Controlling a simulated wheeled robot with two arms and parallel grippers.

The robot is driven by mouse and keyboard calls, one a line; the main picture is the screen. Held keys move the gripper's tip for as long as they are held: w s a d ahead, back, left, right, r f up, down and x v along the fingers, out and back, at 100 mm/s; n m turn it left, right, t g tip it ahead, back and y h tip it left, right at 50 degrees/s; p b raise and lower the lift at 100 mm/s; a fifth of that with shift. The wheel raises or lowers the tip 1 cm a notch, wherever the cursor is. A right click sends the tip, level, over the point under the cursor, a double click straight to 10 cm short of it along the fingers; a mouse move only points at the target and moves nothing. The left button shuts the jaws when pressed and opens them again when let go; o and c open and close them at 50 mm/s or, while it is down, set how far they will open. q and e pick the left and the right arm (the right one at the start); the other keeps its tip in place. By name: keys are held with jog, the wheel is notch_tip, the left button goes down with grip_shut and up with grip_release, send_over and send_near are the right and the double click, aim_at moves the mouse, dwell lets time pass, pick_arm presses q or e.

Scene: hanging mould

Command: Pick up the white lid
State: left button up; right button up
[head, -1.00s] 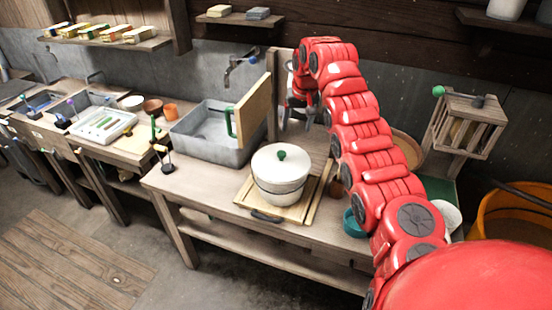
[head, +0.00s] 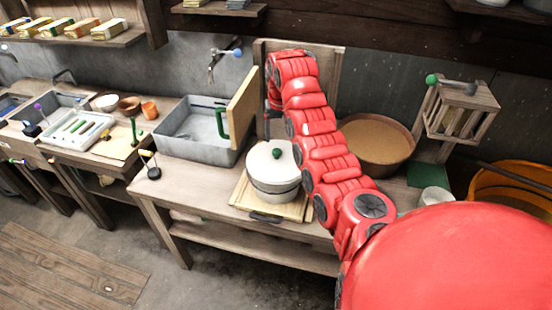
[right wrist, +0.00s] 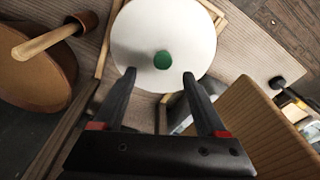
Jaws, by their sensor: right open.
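The white lid (head: 268,158) with a green knob (head: 276,153) sits on a white pot (head: 276,188) on the workbench. In the right wrist view the lid (right wrist: 150,25) is at top centre, its green knob (right wrist: 162,60) just ahead of the fingertips. My right gripper (right wrist: 159,75) is open and empty, its two dark fingers apart on either side of the knob in the picture. I cannot tell the remaining height above it. In the head view my red right arm mostly hides this gripper. My left gripper is not in view.
The pot stands on a wooden tray (head: 240,196). A grey sink (head: 185,150) with an upright wooden board (head: 244,108) is close on the left. A brown basin (head: 385,165) is behind the arm on the right. A wooden cage (head: 465,112) stands farther right.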

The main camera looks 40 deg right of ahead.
aim_at(277, 151)
jog(key=f, duration=0.3)
jog(key=shift+w+d+f, duration=0.1)
jog(key=shift+d+f, duration=0.1)
jog(key=shift+f, duration=0.2)
jog(key=shift+w+a+f+p, duration=0.1)
jog(key=shift+w+f+p, duration=0.25)
jog(key=shift+p, duration=0.45)
jog(key=shift+w+f+p, duration=0.2)
jog(key=shift+f+p, duration=0.35)
jog(key=shift+f, duration=0.2)
jog(key=shift+w+f+p, duration=0.2)
jog(key=shift+f+p, duration=0.15)
jog(key=shift+f, duration=1.05)
grip_shut()
